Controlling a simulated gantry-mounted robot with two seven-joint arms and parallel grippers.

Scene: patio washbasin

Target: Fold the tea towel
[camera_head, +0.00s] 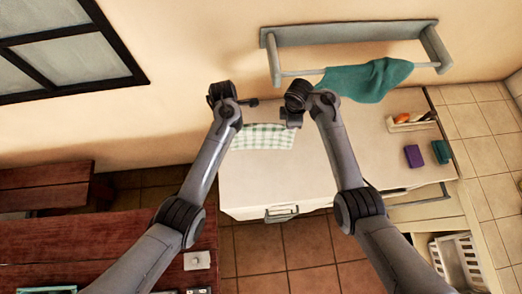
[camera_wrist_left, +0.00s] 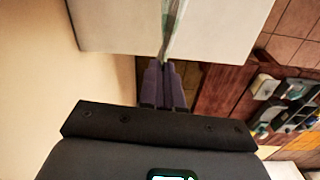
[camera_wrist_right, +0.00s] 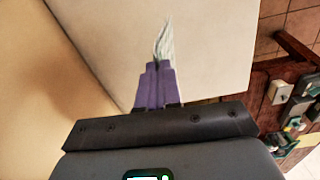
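The tea towel (camera_head: 264,137), in green and white check, is at the wall end of the pale counter, below both grippers in the head view. My left gripper (camera_head: 254,102) looks shut; in the left wrist view its purple fingers (camera_wrist_left: 163,66) are together with the towel (camera_wrist_left: 171,30) running out edge-on from their tips. My right gripper (camera_head: 284,117) is close to it on the right. In the right wrist view its fingers (camera_wrist_right: 157,66) are together on a narrow edge of the towel (camera_wrist_right: 166,42). The exact grip points are hidden in the head view.
The pale counter (camera_head: 270,185) is bare in the middle. A teal cloth (camera_head: 368,80) hangs on a wall rail (camera_head: 427,66). On the right are a tray (camera_head: 412,126), a purple block (camera_head: 413,156) and a green block (camera_head: 440,151). A white basket (camera_head: 452,262) sits lower right.

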